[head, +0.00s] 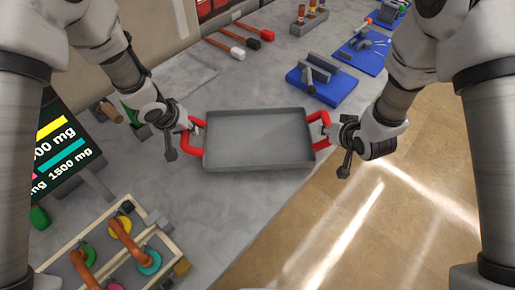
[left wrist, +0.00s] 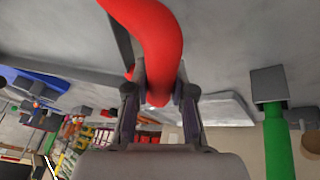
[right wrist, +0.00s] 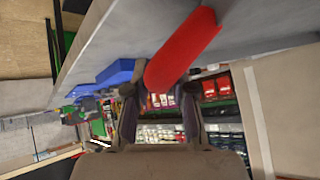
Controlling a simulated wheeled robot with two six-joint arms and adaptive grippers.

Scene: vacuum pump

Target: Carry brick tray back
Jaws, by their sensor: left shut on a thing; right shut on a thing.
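The brick tray (head: 258,167) is a grey, shallow rectangular tray with a red handle at each short end. It is in the middle of the head view, over the grey table, and looks empty. My left gripper (head: 191,128) is shut on the tray's left red handle, which also fills the top of the left wrist view (left wrist: 150,40). My right gripper (head: 325,128) is shut on the right red handle, which also shows in the right wrist view (right wrist: 185,48). I cannot tell whether the tray touches the table or hangs just above it.
A blue base with a grey clamp (head: 320,84) stands behind the tray to the right. Red, black and white-tipped tools (head: 240,45) lie at the back. A wooden frame with coloured discs (head: 110,245) and a screen (head: 62,150) are at left. The table edge runs along the right.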

